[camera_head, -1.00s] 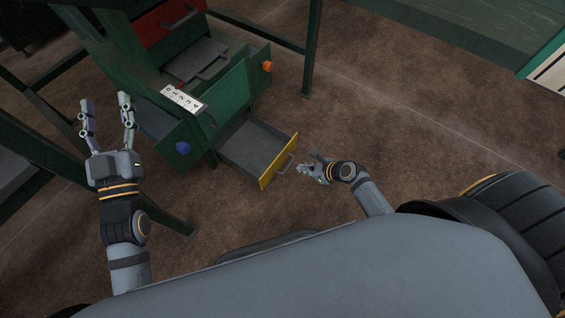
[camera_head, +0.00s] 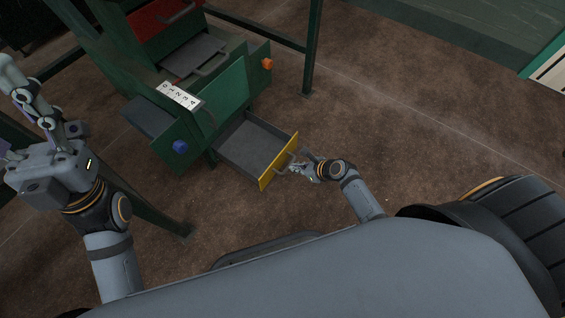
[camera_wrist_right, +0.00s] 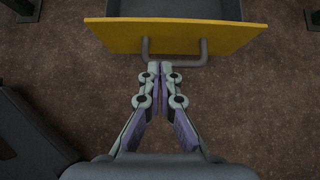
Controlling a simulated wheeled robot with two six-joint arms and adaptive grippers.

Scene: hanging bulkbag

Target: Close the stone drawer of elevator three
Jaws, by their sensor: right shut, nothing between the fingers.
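The drawer with the yellow front (camera_head: 279,161) stands pulled out low on the green machine, its grey tray (camera_head: 250,143) empty. In the right wrist view its yellow front (camera_wrist_right: 175,38) spans the top, with a grey bar handle (camera_wrist_right: 174,62) below. My right gripper (camera_head: 300,167) is at the drawer's handle. In the right wrist view its fingertips (camera_wrist_right: 160,68) are shut together with nothing between them, right at the handle bar; whether they touch it I cannot tell. My left gripper (camera_head: 28,125) is raised at the left, its fingers spread apart and empty.
The green machine (camera_head: 225,100) carries a label plate with numbers (camera_head: 180,95), a blue knob (camera_head: 180,147) and an orange knob (camera_head: 267,64). A red drawer (camera_head: 165,22) sits higher up. Green frame posts (camera_head: 313,50) stand around. The brown floor right of the drawer is clear.

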